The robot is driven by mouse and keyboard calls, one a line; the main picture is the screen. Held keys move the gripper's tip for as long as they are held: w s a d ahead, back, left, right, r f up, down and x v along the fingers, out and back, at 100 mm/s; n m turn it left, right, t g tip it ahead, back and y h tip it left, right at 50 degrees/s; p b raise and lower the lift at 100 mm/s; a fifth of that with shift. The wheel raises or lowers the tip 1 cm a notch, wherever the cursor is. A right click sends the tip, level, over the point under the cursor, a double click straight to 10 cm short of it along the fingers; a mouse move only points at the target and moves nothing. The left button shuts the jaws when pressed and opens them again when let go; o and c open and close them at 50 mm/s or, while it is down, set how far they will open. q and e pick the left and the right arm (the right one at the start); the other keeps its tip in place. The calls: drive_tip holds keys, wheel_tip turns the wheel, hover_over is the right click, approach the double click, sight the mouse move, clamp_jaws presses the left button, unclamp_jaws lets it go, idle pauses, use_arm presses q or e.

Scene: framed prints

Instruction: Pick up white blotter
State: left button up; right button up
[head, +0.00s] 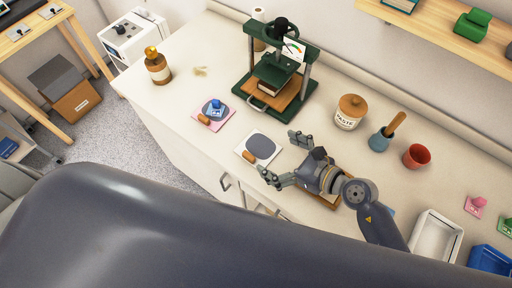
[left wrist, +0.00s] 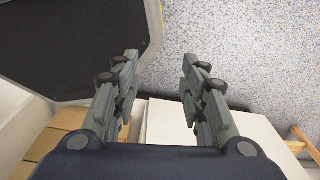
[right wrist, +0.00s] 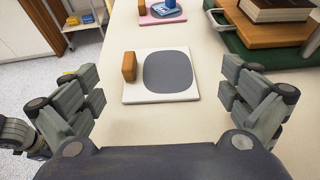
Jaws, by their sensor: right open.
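The white blotter (head: 247,153) lies flat on the counter, a white square with a grey oval pad and a wooden handle at one end. In the right wrist view the white blotter (right wrist: 190,95) is centred beyond the fingers, its handle on the left. My right gripper (head: 279,155) is open and empty beside it, its fingers spread toward the blotter with a gap. My left gripper (left wrist: 159,62) is open and empty over the floor and a white cabinet; it does not show in the head view.
A pink blotter (head: 199,113) with a blue stamp lies farther left. A green press (head: 253,92) stands behind. A paste jar (head: 350,113), a blue mortar (head: 381,142) and a red cup (head: 417,156) stand right. A white tray (head: 437,235) is nearer my arm.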

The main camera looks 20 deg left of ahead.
sight(262, 152)
drive_tip(key=shift+w+a+f, duration=0.1)
drive_tip(key=shift+w+a, duration=0.15)
drive_tip(key=shift+w+a+f, duration=0.1)
drive_tip(key=shift+a, duration=0.15)
drive_tip(key=x, duration=0.2)
drive_tip(key=p+x, duration=0.1)
drive_tip(key=x, duration=0.1)
drive_tip(key=shift+s+a, duration=0.1)
drive_tip(key=shift+s, duration=0.15)
drive_tip(key=shift+w+a+f, duration=0.1)
drive_tip(key=shift+w+f, duration=0.05)
drive_tip(key=shift+f, duration=0.05)
drive_tip(key=shift+c, duration=0.8)
use_arm(q)
drive_tip(key=shift+w+r, duration=0.8)
drive_tip(key=shift+w, duration=0.05)
use_arm(e)
drive_tip(key=c, duration=0.8)
